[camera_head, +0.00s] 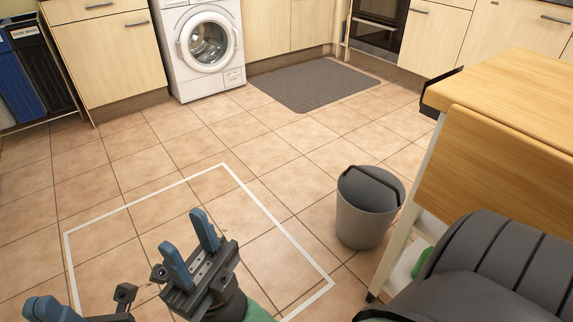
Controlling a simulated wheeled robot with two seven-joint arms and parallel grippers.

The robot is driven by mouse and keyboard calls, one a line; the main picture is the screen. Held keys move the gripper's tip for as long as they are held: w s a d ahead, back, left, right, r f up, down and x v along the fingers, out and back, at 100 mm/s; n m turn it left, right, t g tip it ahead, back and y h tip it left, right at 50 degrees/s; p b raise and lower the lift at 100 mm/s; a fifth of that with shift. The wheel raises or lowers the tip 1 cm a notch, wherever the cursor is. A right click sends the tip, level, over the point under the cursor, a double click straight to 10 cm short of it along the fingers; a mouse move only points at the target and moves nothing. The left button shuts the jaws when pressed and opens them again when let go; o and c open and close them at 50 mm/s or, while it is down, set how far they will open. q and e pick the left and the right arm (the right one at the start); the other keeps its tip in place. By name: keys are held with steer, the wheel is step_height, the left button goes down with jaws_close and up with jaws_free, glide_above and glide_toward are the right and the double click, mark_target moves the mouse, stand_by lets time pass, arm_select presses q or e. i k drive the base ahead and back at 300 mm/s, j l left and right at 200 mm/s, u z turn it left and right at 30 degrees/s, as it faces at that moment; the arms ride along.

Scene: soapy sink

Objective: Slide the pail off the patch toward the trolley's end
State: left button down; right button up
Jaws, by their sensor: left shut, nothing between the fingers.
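The grey pail (366,219) stands upright on the tiled floor with its dark handle lying across the rim. It is just outside the right edge of the white-outlined patch (281,223), with a strip of bare tile between. The wooden-topped trolley (502,160) stands close on the pail's right. My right gripper (189,238) is over the patch, left of the pail, its two blue fingers apart and nothing between them. My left gripper (48,308) is at the bottom left corner, shut and partly cut off by the frame.
A trolley leg (392,251) with a castor comes down near the pail. A grey mat (312,84) lies in front of the cabinets, beside a washing machine (203,45). Bins (36,60) stand at the far left. The tiles behind the patch are clear.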

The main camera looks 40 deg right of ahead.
mark_target(370, 198)
steer(key=i+u, duration=0.15)
steer(key=i, duration=1.7)
steer(key=i+u, duration=0.45)
steer(key=i, duration=0.15)
steer(key=i+u, duration=0.4)
steer(key=i, duration=0.2)
steer(key=i+l+u, duration=0.45)
steer(key=i+u, duration=0.2)
steer(key=u, duration=0.25)
steer(key=i+u, duration=0.25)
steer(key=u, duration=0.2)
steer(key=i+l+u, duration=0.1)
steer(key=u, duration=0.35)
steer(key=i+l+u, duration=0.2)
steer(key=u, duration=2.3)
steer(key=i+j+u, duration=0.1)
steer(key=u, duration=1.95)
steer(key=i+l+u, duration=0.1)
steer(key=i+u, duration=0.4)
steer(key=i, duration=0.35)
